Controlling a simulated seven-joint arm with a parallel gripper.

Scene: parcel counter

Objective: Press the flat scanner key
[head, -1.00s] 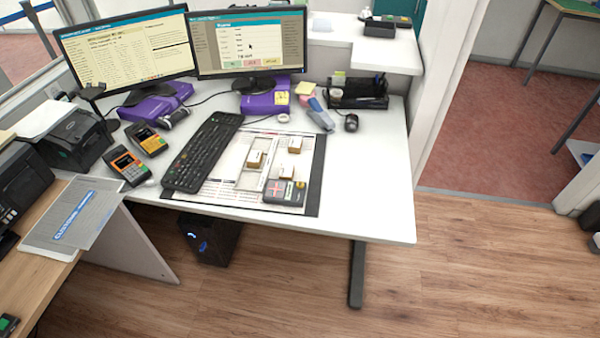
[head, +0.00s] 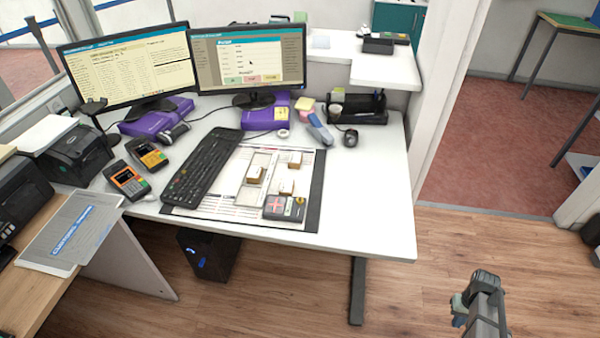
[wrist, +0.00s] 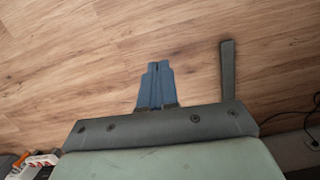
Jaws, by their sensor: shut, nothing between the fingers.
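A flat grey device (head: 285,207) with a dark face and small coloured keys, one of them red, lies on the front edge of the desk mat. It looks like the flat scanner, but its single keys are too small to tell apart. My gripper (head: 457,311) is at the lower right of the head view, over the floor beyond the desk's front right corner, well apart from the device. In the wrist view its blue fingers (wrist: 157,68) are shut together and empty, with wood floor behind them. The device cannot be made out for sure in the wrist view.
Small boxes (head: 255,174) stand on the mat (head: 220,206) just behind the device. A black keyboard (head: 202,165) lies to its left, and a card terminal (head: 126,181) stands further left. The desk's right front part (head: 370,215) is clear. A desk leg (head: 357,290) stands below.

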